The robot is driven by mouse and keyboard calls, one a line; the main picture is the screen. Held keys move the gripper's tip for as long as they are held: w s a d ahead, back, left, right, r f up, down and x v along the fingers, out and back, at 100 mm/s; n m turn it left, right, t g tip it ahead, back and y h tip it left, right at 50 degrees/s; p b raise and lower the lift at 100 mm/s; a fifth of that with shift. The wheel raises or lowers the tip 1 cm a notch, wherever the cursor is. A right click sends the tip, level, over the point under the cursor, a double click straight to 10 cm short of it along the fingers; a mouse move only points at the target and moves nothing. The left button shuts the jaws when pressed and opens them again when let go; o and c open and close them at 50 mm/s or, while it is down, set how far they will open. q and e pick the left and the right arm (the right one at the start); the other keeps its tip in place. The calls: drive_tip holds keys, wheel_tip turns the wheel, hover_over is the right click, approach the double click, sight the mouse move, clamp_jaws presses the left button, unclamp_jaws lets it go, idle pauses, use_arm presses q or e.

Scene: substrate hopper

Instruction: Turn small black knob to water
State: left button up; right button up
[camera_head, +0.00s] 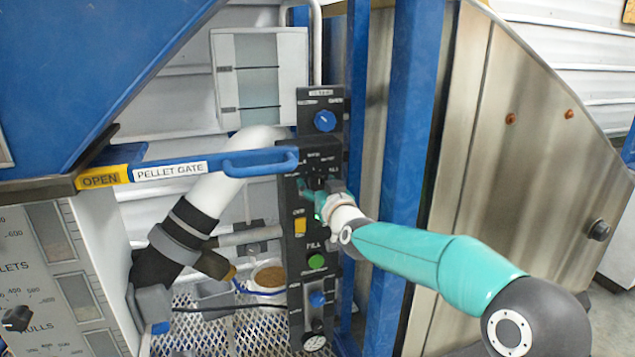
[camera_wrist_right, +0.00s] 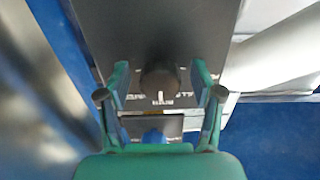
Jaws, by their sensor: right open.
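The small black knob (camera_wrist_right: 158,83) sits on the dark control panel, centred between the fingertips of my right gripper (camera_wrist_right: 159,82) in the wrist view. A short white mark on its edge points toward a small white label below it, too blurred to read surely. The fingers are open, one on each side of the knob, with a visible gap at each side. In the head view the black knob (camera_head: 316,183) is partly hidden by my right gripper (camera_head: 318,193), which reaches the middle of the panel (camera_head: 290,262). My left gripper is not in view.
A blue knob (camera_head: 325,121) is above the black one; a yellow switch (camera_head: 300,225), green button (camera_head: 316,262) and lower blue knob (camera_head: 317,299) are below. The blue pellet gate bar (camera_head: 255,161) crosses close to the panel's left. A blue post (camera_head: 405,110) stands right.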

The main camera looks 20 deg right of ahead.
drive_tip(key=c, duration=1.2)
drive_tip(key=shift+o, duration=0.2)
drive_tip(key=m+b, duration=0.2)
drive_tip(key=b, duration=0.1)
drive_tip(key=shift+f+m, duration=0.2)
drive_tip(key=shift+m, duration=0.2)
drive_tip(key=m+b, duration=0.2)
drive_tip(key=m, duration=0.1)
drive_tip(key=shift+r+m+b, duration=0.1)
drive_tip(key=shift+m+b, duration=0.4)
drive_tip(key=shift+m, duration=0.5)
